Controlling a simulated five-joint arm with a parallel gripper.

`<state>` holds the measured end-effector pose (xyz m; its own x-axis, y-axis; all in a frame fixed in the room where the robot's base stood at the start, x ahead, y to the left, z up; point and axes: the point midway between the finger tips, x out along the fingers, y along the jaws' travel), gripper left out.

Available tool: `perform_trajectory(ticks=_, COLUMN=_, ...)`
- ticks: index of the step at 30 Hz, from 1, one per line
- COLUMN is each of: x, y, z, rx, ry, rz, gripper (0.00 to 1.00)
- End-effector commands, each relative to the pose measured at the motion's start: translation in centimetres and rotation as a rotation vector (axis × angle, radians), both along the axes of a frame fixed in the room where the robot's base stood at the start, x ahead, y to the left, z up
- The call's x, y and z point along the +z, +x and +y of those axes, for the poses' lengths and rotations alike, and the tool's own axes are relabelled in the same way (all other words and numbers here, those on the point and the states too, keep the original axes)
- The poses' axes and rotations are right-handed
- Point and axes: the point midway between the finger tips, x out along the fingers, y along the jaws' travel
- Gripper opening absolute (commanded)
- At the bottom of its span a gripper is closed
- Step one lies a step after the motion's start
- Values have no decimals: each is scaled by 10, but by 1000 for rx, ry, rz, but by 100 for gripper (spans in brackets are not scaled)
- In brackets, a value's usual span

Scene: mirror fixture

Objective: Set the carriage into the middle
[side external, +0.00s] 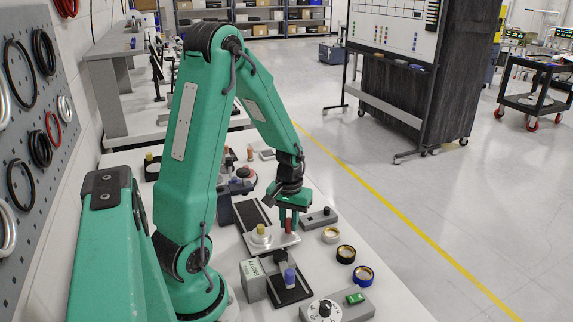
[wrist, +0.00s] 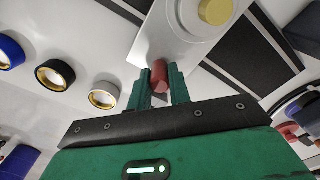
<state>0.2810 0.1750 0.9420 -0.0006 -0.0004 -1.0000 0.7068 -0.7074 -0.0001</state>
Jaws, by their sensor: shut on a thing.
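The carriage is a light silver plate (side external: 275,243) lying across a black track (side external: 251,213). It carries a round disc with a yellow knob (side external: 261,230) and a red upright handle (side external: 289,227). My gripper (side external: 289,220) points down and is shut on the red handle. In the wrist view, the fingers (wrist: 160,88) sit on both sides of the red handle (wrist: 159,70); the silver plate (wrist: 180,42) and yellow knob (wrist: 215,10) show beyond. Black track shows on both sides of the plate. I cannot tell the carriage's exact position along it.
A blue knob (side external: 290,277) stands at the track's near end, beside a grey labelled box (side external: 253,281). Tape rolls (side external: 346,254) lie to the right. A grey box with a dial (side external: 325,310) is at the front. Other small parts stand behind the track.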

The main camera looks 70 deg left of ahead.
Motion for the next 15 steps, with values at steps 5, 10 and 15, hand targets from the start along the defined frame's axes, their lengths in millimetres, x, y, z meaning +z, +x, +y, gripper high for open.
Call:
perform_trajectory(ticks=5, x=1, y=1, z=1, rx=1, ry=4, rz=-5, gripper=41)
perform_trajectory(ticks=10, x=0, y=1, z=1, rx=1, ry=1, rz=-3, gripper=41)
perform_trajectory(ticks=15, x=1, y=0, z=1, rx=1, ry=1, rz=-1, gripper=41)
